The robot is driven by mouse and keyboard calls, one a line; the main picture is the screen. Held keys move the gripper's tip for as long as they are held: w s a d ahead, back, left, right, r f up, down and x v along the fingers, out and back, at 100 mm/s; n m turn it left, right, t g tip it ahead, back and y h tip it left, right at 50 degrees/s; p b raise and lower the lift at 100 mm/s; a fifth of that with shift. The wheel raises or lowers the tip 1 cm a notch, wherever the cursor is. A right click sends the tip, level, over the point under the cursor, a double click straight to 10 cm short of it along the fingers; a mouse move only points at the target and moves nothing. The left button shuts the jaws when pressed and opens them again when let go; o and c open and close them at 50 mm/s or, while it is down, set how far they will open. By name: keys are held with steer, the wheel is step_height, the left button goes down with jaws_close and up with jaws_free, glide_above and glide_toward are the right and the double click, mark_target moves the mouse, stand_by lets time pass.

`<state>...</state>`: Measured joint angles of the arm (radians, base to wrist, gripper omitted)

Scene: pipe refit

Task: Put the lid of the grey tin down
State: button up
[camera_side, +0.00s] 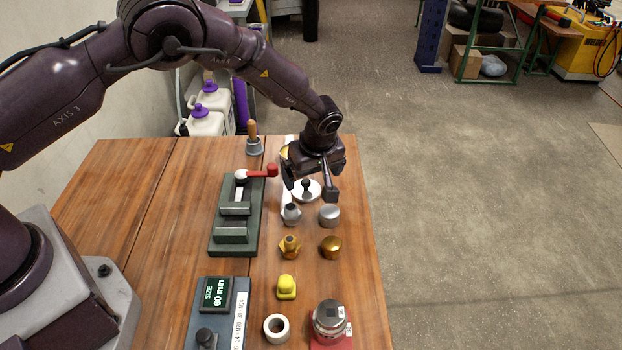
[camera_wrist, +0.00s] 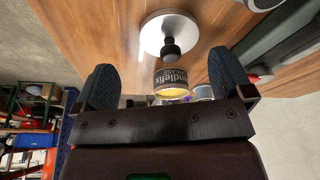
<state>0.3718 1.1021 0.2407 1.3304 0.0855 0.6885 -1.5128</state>
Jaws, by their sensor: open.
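The lid (camera_side: 306,194) is a pale round disc with a dark knob, and it appears to lie flat on the wooden table, knob up. It also shows in the wrist view (camera_wrist: 155,36). The grey tin (camera_wrist: 171,78) stands open behind the lid, with yellow contents at its top. In the side view it is mostly hidden by my gripper. My gripper (camera_side: 311,184) is open, with its fingers apart on either side of the lid's knob and nothing held. I cannot tell how far the fingertips are above the lid.
Close in front of the lid stand a grey fitting (camera_side: 291,215) and a silver cap (camera_side: 329,215). A brass fitting (camera_side: 289,247) and brass cap (camera_side: 330,248) come nearer. A green clamp (camera_side: 234,236) with a red lever is on the left. The table's right edge is close.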

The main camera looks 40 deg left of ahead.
steer(key=v, duration=1)
step_height(320, 180, up, 7)
steer(key=m+h, duration=0.1)
steer(key=m, duration=0.1)
glide_above(317, 198)
steer(key=s+a, duration=0.2)
steer(key=s, duration=0.1)
steer(key=s+a+r+m+t+h, duration=0.2)
steer(key=s+a+r+m, duration=0.15)
steer(key=s+r, duration=0.55)
steer(key=s+a+r+m+t, duration=0.1)
steer(key=s+r+m, duration=0.2)
steer(key=s, duration=0.6)
steer(key=s+a+r+m+t, duration=0.1)
steer(key=s+a+r+m, duration=0.1)
steer(key=s+m, duration=0.3)
steer(key=s+r, duration=0.1)
steer(key=s, duration=0.2)
steer(key=shift+s+a, duration=0.2)
steer(key=shift+s, duration=0.2)
